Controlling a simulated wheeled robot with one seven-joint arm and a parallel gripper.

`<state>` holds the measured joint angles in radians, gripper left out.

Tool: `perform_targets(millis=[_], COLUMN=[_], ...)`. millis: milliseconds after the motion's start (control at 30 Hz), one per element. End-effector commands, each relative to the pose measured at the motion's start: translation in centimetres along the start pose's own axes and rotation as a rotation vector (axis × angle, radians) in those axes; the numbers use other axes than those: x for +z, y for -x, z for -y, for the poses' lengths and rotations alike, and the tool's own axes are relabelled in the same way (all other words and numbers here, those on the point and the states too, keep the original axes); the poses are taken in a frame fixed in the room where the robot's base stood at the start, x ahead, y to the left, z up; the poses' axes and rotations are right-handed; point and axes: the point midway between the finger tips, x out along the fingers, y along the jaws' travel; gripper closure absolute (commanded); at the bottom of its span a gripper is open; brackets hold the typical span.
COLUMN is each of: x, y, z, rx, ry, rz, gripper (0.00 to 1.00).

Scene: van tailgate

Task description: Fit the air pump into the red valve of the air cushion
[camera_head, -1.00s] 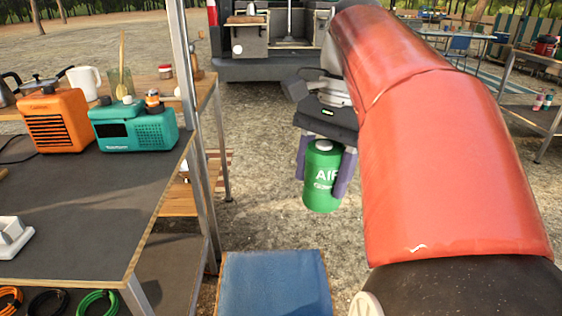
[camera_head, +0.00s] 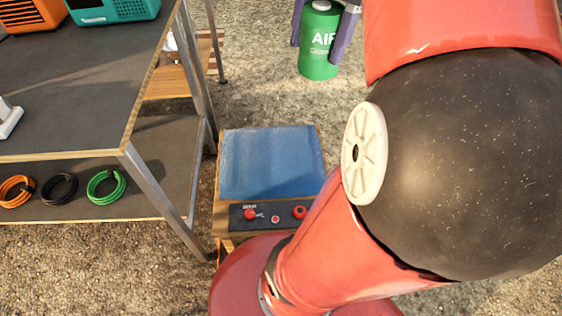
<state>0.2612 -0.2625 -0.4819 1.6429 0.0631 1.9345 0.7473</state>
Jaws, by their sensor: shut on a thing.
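The air pump (camera_head: 319,66) is a green canister with white "AIR" lettering and a white top. It hangs upright at the top of the view, beyond the cushion and apart from it. My gripper (camera_head: 317,48) is shut on it, one purple finger on each side; the rest of my gripper is out of frame. The air cushion (camera_head: 270,162) is a blue pad on a low wooden stand. A dark strip (camera_head: 238,222) along its near edge carries red fittings, at left (camera_head: 250,214), middle (camera_head: 275,219) and right (camera_head: 299,212). I cannot tell which is the valve.
A metal-framed workbench (camera_head: 90,90) stands at left, its post close to the cushion stand. Its lower shelf holds orange (camera_head: 16,191), black (camera_head: 59,189) and green (camera_head: 105,187) coils. A teal box (camera_head: 112,10) is on top. My arm covers the right side. Gravel lies between pump and cushion.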

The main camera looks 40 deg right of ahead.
Motion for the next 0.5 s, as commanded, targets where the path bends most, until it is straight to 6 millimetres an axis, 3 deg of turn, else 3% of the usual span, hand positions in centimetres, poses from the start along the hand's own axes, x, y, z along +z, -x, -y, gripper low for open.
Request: perform_targets(millis=[500], x=[-1.2], y=[-4.3], z=[0.0], rx=[0.0], ry=[0.0], rz=[0.001], gripper=[0.78])
